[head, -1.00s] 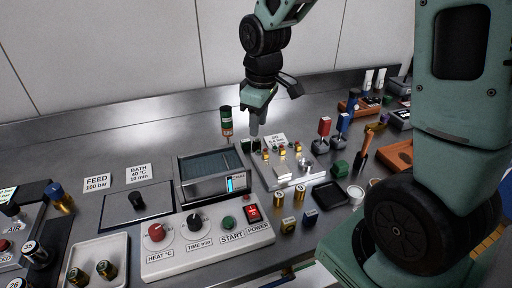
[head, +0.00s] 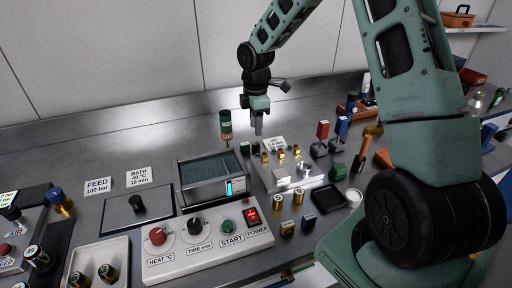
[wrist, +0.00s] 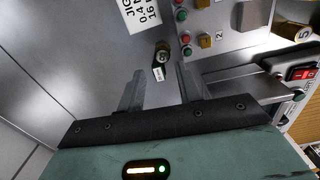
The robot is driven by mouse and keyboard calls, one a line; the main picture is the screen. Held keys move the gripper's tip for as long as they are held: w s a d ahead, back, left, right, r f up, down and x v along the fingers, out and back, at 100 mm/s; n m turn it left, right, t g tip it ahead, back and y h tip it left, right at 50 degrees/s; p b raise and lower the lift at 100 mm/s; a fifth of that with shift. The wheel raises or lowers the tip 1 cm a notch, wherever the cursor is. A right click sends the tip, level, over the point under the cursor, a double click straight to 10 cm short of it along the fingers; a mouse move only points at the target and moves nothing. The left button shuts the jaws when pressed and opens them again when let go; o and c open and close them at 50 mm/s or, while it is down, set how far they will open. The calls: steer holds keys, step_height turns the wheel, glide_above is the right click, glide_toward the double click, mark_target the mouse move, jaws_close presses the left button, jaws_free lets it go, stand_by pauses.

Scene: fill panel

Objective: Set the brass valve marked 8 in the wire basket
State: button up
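My gripper (head: 259,128) hangs above the back of the bench, behind the small jig panel (head: 290,172). In the wrist view its two fingers (wrist: 161,82) are apart, with nothing between them. A small dark cylinder with a brass-toned rim and a white label (wrist: 161,60) stands just beyond the fingertips, apart from them; its number is too small to read surely. Small brass valves (head: 278,201) stand in front of the panel. One marked 5 (wrist: 303,33) shows in the wrist view. I cannot clearly make out a wire basket; the open bath (head: 208,168) has a dark, mesh-like interior.
A control box with knobs (head: 208,240) stands in front of the bath. A tray with dark-topped cylinders (head: 100,255) is at the lower left. A green-and-black cylinder (head: 226,125) stands left of my gripper. The bench's back left is clear.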

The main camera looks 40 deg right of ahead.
mark_target(256, 143)
steer(key=shift+s+a+f+p, duration=0.1)
steer(key=shift+f+p, duration=0.3)
steer(key=shift+f, duration=1.55)
steer(key=shift+s+f+p, duration=0.1)
steer(key=shift+f+p, duration=0.3)
steer(key=shift+f, duration=1.5)
jaws_close()
